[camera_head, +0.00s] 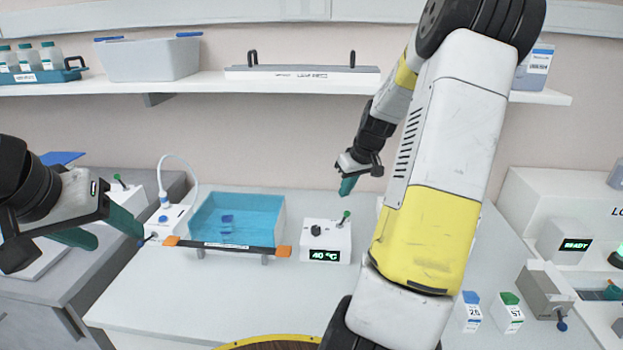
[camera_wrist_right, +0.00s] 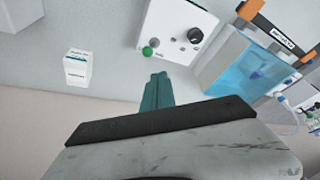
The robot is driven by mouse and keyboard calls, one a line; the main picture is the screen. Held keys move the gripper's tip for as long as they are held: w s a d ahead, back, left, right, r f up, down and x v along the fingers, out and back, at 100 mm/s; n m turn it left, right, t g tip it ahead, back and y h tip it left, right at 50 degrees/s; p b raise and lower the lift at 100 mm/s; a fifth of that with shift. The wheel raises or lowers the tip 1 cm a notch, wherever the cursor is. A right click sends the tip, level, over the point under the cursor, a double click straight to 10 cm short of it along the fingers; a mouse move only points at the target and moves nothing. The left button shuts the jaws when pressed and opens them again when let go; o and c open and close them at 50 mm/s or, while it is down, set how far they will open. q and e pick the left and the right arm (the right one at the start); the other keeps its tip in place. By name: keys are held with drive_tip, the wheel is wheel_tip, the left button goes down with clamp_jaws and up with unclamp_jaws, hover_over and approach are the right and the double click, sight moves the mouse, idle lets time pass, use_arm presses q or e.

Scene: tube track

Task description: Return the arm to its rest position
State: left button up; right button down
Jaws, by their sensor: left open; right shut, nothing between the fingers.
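My left gripper (camera_head: 108,232) is at the left in the head view, its green fingers spread apart and empty, left of the water bath. My right gripper (camera_head: 347,186) hangs at the back of the table, behind and above the heater box, with its green fingers together. In the right wrist view its closed fingers (camera_wrist_right: 156,92) point toward the box with nothing between them. My right arm crosses the middle right of the head view and hides part of the table.
A blue water bath (camera_head: 237,215) stands left of the heater box (camera_head: 327,240), which reads 40 °C and has a green-tipped lever. A shelf (camera_head: 215,84) runs along the wall. Two small labelled boxes (camera_head: 508,312) stand at the right. The table's front left is clear.

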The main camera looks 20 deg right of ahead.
drive_tip(key=s+a+r+t, duration=0.1)
drive_tip(key=s+a+r, duration=1.35)
drive_tip(key=a, duration=0.35)
drive_tip(key=s+a+r+m+t, duration=0.1)
drive_tip(key=s+a, duration=0.3)
drive_tip(key=s, duration=0.5)
drive_tip(key=shift+r+y, duration=0.3)
drive_tip(key=shift+y, duration=0.1)
